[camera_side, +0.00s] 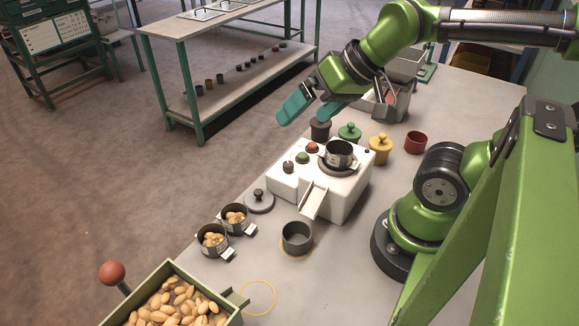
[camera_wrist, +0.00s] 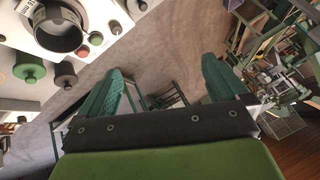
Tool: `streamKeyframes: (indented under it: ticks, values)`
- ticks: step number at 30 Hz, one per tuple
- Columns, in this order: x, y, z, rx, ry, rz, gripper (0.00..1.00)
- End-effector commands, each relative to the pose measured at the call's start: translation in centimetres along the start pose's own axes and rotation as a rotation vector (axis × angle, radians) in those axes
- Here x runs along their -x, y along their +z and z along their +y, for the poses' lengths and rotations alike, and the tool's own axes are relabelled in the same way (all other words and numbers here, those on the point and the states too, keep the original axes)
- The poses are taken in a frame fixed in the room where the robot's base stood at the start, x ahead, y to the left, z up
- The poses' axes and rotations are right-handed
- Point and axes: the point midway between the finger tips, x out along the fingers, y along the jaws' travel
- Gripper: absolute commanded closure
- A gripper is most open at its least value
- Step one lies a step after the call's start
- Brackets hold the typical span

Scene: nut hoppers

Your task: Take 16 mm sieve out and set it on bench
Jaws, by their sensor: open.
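In the wrist view the sieve (camera_wrist: 62,28) shows at the upper left on the white machine (camera_wrist: 99,14). Two similar tagged vessels holding nuts, one behind (camera_side: 235,217) and one in front (camera_side: 213,241), stand on the bench (camera_side: 262,240). My gripper (camera_side: 310,112) is open and empty, above and behind the machine. Its teal fingers (camera_wrist: 165,82) are spread in the wrist view.
Black, green (camera_side: 349,132) and yellow (camera_side: 379,149) lidded pots and a red cup (camera_side: 415,142) stand behind the machine. A grey cup (camera_side: 297,237) stands before it, near a grey lid (camera_side: 259,201). A nut hopper (camera_side: 239,298) is at front. Bare bench lies right of the grey cup.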

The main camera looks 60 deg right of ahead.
Motion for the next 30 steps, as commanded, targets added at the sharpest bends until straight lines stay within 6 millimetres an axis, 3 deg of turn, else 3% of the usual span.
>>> streamKeyframes:
  ticks: [11,17,24,30]
  values:
    - [-0.1,0.2,-0.3,0.01,-0.006,-0.006,0.07]
    - [-3.6,3.2,-2.5,0.171,0.016,-0.208,0.07]
    - [-7.4,9.7,-2.1,0.829,0.266,-0.69,0.07]
    - [-8.3,11.2,-1.1,1.463,0.579,-1.076,0.07]
